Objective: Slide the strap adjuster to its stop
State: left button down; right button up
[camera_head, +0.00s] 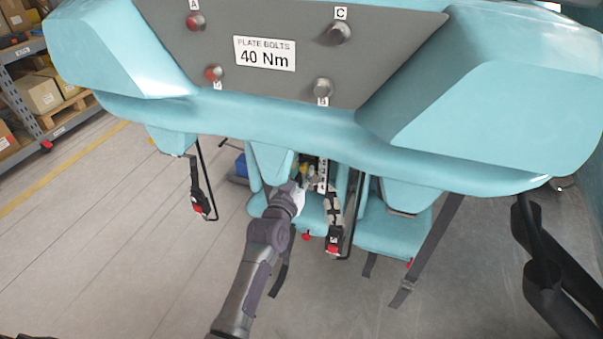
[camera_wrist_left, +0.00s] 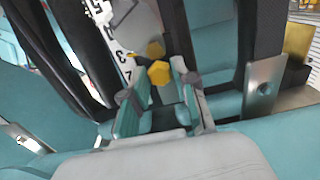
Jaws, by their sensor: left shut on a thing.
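My left gripper (camera_head: 308,181) reaches in from below among the straps under the teal car body. In the left wrist view its fingers (camera_wrist_left: 162,95) are closed at a small part with yellow hexagonal pieces (camera_wrist_left: 158,72), which seems to be the strap adjuster. A grey plate-like piece (camera_wrist_left: 135,30) lies just beyond it. A white scale strip (camera_wrist_left: 121,58) with black marks runs beside it, and also shows in the head view (camera_head: 322,178). The contact itself is too small to see clearly. My right gripper is not in view.
A grey panel (camera_head: 300,90) with several bolts and a "40 Nm" label is above. Buckles with red buttons hang at left (camera_head: 200,208) and centre (camera_head: 334,240). A black strap (camera_head: 428,250) hangs at right. Shelves with boxes (camera_head: 38,95) stand far left; the floor at left is clear.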

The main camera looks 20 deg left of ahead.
pick_arm(q)
jog(key=shift+f, duration=0.1)
notch_tip(320, 180, down, 3)
jog(key=shift+r+b, duration=0.1)
jog(key=shift+b, duration=0.6)
jog(key=c, duration=0.9)
grip_release()
jog(key=s, duration=1.2)
jog(key=shift+a, duration=0.2)
